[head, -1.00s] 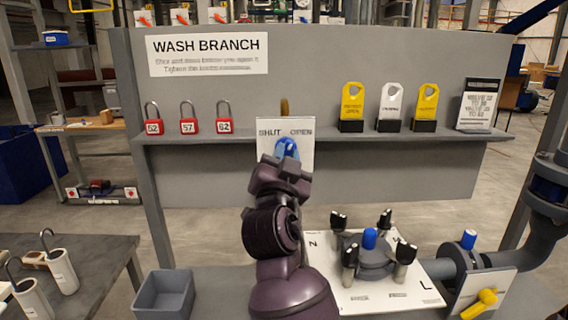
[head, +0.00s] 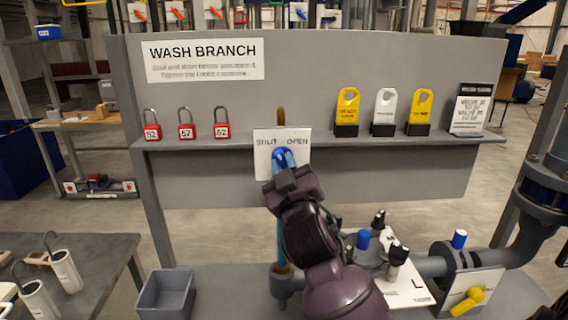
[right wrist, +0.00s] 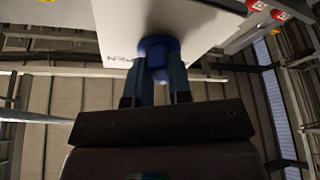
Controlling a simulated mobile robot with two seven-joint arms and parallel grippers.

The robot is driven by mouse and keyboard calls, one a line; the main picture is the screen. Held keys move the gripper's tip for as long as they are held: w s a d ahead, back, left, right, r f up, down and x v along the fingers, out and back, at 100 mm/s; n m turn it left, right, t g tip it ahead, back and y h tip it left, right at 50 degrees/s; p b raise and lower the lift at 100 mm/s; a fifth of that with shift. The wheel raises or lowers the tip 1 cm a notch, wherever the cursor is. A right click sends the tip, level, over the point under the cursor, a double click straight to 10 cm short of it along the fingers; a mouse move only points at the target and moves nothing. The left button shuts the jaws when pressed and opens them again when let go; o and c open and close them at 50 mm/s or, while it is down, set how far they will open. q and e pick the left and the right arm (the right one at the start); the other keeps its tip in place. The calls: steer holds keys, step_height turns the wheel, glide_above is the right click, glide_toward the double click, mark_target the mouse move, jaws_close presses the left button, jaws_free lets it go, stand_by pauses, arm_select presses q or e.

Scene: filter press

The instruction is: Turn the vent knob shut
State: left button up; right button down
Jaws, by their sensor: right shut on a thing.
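A white plate (head: 264,165) marked SHUT on its left and OPEN on its right stands upright in front of the grey panel. A blue knob (head: 286,156) is on this plate. My right gripper (head: 288,170) reaches it from below and is shut on it; its fingers hide part of the knob. In the right wrist view the blue knob (right wrist: 155,55) sits between the two fingers, against the white plate. The knob's exact angle is hard to tell. My left gripper is not in view.
A lidded housing with a blue cap (head: 363,238) stands right of my arm, partly hidden. A yellow handle (head: 467,301) is at lower right. A grey bin (head: 166,296) is at lower left. Red padlocks (head: 186,131) and yellow tags (head: 347,112) line the shelf.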

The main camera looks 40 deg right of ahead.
steer(key=shift+s+d+r+n+y, duration=0.15)
steer(key=shift+n+y, duration=0.45)
steer(key=shift+n, duration=0.5)
steer(key=shift+w+a+r+n+y, duration=0.1)
steer(key=shift+n+y, duration=0.5)
steer(key=shift+n, duration=0.5)
steer(key=shift+d, duration=0.1)
steer(key=c, duration=1.1)
jaws_free()
steer(key=shift+o, duration=0.3)
steer(key=shift+f, duration=0.15)
